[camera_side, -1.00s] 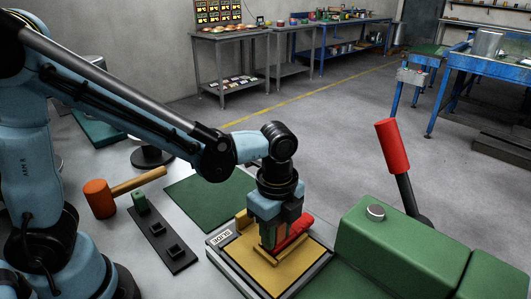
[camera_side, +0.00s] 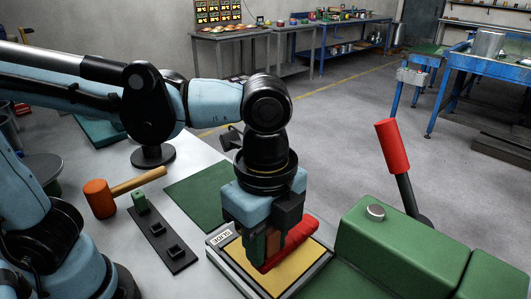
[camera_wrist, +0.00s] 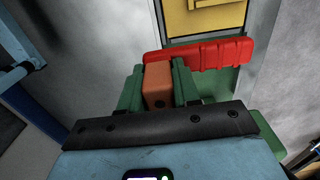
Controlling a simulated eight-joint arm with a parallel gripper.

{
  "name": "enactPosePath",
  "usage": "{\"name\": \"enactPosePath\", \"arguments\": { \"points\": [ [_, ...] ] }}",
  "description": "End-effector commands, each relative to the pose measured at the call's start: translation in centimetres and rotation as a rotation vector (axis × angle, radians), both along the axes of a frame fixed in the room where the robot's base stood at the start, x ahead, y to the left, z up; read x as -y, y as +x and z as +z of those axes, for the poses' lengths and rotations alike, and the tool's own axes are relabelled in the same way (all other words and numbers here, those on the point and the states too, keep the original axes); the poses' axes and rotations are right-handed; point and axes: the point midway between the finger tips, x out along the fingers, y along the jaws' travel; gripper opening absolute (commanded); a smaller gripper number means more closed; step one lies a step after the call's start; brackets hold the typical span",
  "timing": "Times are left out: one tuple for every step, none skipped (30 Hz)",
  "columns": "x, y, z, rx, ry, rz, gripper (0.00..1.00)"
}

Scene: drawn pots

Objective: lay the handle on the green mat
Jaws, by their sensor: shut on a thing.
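The red handle (camera_side: 296,238) is held over the yellow plate, and I see it as a long red bar in the wrist view (camera_wrist: 205,53). An orange-brown block (camera_wrist: 157,82) adjoins it. My gripper (camera_side: 262,242) is shut on this block, with one green finger on each side in the wrist view (camera_wrist: 158,88). The handle appears raised above the plate. The green mat (camera_side: 196,192) lies flat on the table, behind and left of the plate. It looks bare, though my gripper hides its right part.
The yellow plate (camera_side: 308,268) sits in a grey labelled frame. A mallet (camera_side: 100,199) and a black strip with sockets (camera_side: 166,240) lie left of the mat. A green machine (camera_side: 405,245) with an upright red-gripped lever (camera_side: 393,146) stands at right.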

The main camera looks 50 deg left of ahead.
Motion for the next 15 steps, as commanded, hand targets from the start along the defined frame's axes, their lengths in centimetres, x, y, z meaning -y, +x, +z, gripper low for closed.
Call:
{"name": "enactPosePath", "arguments": {
  "points": [
    [0.19,-0.29,0.20,0.000,0.000,-0.003,0.00],
    [0.27,-0.39,0.29,0.000,0.000,-0.002,0.00],
    [0.35,-0.49,0.37,0.000,0.000,-0.001,0.00],
    [0.38,-0.55,0.41,0.000,0.000,0.000,0.00],
    [0.41,-0.58,0.44,0.000,0.000,0.000,0.00],
    [0.42,-0.60,0.45,0.000,0.000,0.000,0.00],
    [0.43,-0.61,0.46,0.000,0.000,0.000,0.00],
    [0.43,-0.61,0.46,0.000,0.000,0.001,0.00],
    [0.42,-0.60,0.46,0.000,0.000,0.001,0.00],
    [0.42,-0.59,0.45,0.000,0.000,0.001,0.00],
    [0.42,-0.59,0.45,0.000,0.000,0.001,0.00],
    [0.42,-0.59,0.45,0.000,0.000,0.000,0.00],
    [0.41,-0.58,0.45,0.000,0.000,0.001,0.00],
    [0.40,-0.56,0.44,0.000,0.000,0.002,0.00],
    [0.33,-0.47,0.42,0.000,0.000,0.010,0.00]
  ]
}}
